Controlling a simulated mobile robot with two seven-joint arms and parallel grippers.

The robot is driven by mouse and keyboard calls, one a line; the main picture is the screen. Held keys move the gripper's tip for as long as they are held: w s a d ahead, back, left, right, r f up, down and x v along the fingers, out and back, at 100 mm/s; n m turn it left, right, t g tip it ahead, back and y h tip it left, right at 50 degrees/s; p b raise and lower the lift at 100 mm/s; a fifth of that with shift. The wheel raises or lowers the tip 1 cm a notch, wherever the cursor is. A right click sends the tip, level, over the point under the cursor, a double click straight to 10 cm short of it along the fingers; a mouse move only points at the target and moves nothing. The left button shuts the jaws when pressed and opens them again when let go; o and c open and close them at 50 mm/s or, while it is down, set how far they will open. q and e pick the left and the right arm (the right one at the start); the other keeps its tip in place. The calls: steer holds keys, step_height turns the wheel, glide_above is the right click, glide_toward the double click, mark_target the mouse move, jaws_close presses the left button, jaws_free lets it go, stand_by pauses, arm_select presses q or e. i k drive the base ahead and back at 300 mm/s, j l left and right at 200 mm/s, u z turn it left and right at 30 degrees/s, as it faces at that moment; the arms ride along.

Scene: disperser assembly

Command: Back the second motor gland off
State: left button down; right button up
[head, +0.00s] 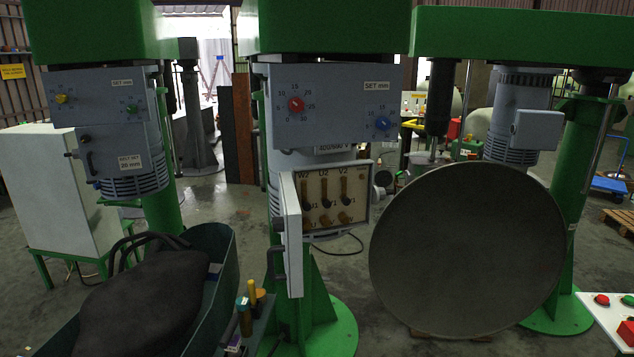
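Three green-framed machines show, each with a grey motor. The middle machine's terminal box (332,197) is open, its pale door (291,236) swung out to the left. Brass posts marked W2, U2 and V2 show inside. The left motor (133,180) has a closed grey box with a handle. The right motor (512,115) has a closed grey box (537,130). Neither gripper is in view.
A large grey disc (466,250) stands before the right machine. A green tub (222,270) holding a dark bag-like thing (145,305) and a small tool holder (248,320) are at front left. A button panel (612,312) is at lower right. A cable lies on the floor.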

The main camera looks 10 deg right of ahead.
mark_target(383, 193)
steer(key=i+l+u, duration=0.1)
steer(key=l, duration=0.3)
steer(key=i+l+u, duration=0.15)
steer(key=i+l, duration=0.2)
steer(key=i+l+u, duration=0.1)
steer(key=l, duration=0.4)
steer(key=i+l+u, duration=0.15)
steer(key=l, duration=0.25)
steer(key=i+l+u, duration=0.1)
steer(key=i+l, duration=0.15)
steer(key=l, duration=0.25)
steer(key=i+l+u, duration=0.15)
steer(key=l, duration=0.3)
steer(key=i+l+u, duration=0.1)
steer(key=l, duration=0.4)
steer(key=i+l+u, duration=0.15)
steer(key=l, duration=0.35)
steer(key=k+j, duration=0.05)
